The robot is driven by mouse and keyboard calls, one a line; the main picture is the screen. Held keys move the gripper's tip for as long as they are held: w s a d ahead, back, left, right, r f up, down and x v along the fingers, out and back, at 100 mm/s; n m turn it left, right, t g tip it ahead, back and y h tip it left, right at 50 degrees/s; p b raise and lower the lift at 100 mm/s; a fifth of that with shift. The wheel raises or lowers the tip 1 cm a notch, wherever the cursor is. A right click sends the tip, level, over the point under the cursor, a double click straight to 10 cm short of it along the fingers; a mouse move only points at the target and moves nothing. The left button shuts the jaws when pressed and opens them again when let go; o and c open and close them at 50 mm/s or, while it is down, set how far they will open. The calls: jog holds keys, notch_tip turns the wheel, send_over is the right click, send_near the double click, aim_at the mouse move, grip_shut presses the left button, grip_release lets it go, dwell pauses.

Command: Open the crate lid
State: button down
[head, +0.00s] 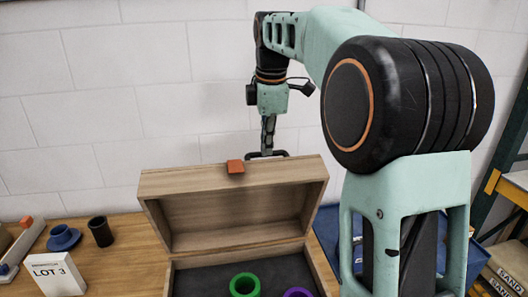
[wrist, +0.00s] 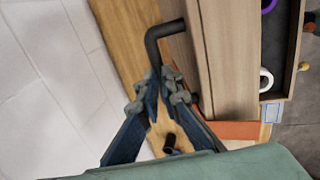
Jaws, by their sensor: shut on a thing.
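The wooden crate (head: 330,290) stands on the table with its lid (head: 180,184) raised, its inner side facing the head camera. An orange tab (head: 235,166) sits on the lid's upper edge and also shows in the wrist view (wrist: 238,130). A black bent handle (wrist: 152,42) is on the lid's far side; only its upper part (head: 279,153) shows in the head view. My gripper (wrist: 165,80) is shut on the handle's bar. In the head view my gripper (head: 267,145) is above and behind the lid, its fingertips partly hidden.
A green ring (head: 233,286) and a purple ring (head: 297,293) are in the crate. A white wall (head: 100,110) rises close behind.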

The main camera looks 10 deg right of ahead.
jog(key=shift+g, duration=0.4)
jog(key=w+f, duration=0.2)
jog(key=w, duration=0.1)
jog(key=shift+w+f, duration=0.15)
jog(key=shift+f, duration=0.25)
jog(key=c, duration=2.6)
grip_release()
jog(key=shift+w, duration=0.15)
jog(key=o, duration=0.6)
jog(key=shift+o, duration=0.2)
